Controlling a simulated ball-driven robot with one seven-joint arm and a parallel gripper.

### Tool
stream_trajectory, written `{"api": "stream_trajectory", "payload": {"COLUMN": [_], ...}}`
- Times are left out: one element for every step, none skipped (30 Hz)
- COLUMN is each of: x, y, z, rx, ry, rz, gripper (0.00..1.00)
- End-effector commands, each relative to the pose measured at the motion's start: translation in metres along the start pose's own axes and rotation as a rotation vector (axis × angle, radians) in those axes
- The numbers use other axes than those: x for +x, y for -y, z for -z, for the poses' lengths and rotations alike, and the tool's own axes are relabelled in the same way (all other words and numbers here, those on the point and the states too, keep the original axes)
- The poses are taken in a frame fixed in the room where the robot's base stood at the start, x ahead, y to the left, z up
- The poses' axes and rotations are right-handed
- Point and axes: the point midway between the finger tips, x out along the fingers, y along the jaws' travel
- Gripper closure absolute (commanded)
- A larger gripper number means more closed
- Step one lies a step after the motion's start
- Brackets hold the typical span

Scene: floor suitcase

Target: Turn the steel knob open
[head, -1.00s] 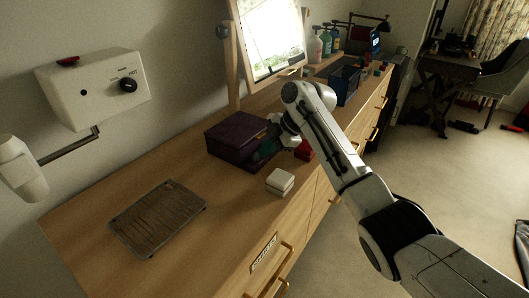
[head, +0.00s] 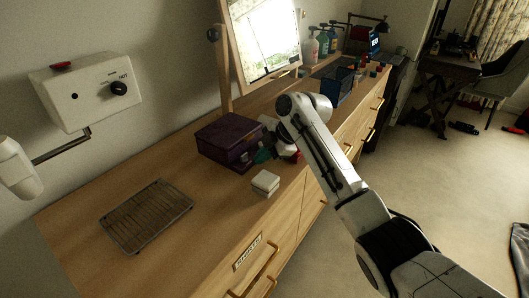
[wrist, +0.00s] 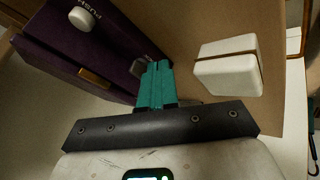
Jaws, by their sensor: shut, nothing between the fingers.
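A dark purple box (head: 228,142) stands on the wooden dresser. My gripper (wrist: 157,70) has teal fingers, shut together and empty. In the head view my gripper (head: 265,154) is at the box's front right, partly hidden by my wrist.
A white two-part block (head: 265,182) sits just in front of my gripper, also in the wrist view (wrist: 228,70). A wire rack (head: 147,215) lies at left. A wall unit (head: 88,88) carries a black knob. A framed mirror (head: 262,40) and blue basket (head: 338,85) stand behind.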

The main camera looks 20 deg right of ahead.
Motion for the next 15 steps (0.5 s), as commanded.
{"api": "stream_trajectory", "payload": {"x": [-0.006, -0.009, -0.014, -0.018, -0.022, -0.026, -0.031, -0.036, -0.042, -0.046, -0.050, -0.057, -0.062, -0.067, -0.073], "y": [-0.002, -0.002, -0.003, -0.004, -0.004, -0.004, -0.005, -0.006, -0.007, -0.008, -0.008, -0.010, -0.011, -0.011, -0.012], "z": [-0.001, -0.002, -0.003, -0.003, -0.004, -0.005, -0.006, -0.007, -0.008, -0.008, -0.009, -0.010, -0.010, -0.011, -0.012], "rx": [0.000, 0.000, 0.000, 0.000, 0.000, 0.000, 0.001, 0.001, 0.001, 0.001, 0.001, 0.001, 0.001, 0.001, 0.001], "ry": [0.001, 0.001, 0.001, 0.001, 0.001, 0.001, 0.002, 0.002, 0.002, 0.001, 0.002, 0.002, 0.003, 0.003, 0.003], "rz": [-0.003, -0.003, -0.002, -0.003, -0.003, -0.002, -0.002, -0.003, -0.003, -0.003, -0.003, -0.003, -0.003, -0.004, -0.002], "gripper": [1.00, 1.00, 1.00, 1.00, 1.00, 1.00, 1.00, 1.00, 1.00, 1.00, 1.00, 1.00, 1.00, 1.00, 1.00]}}
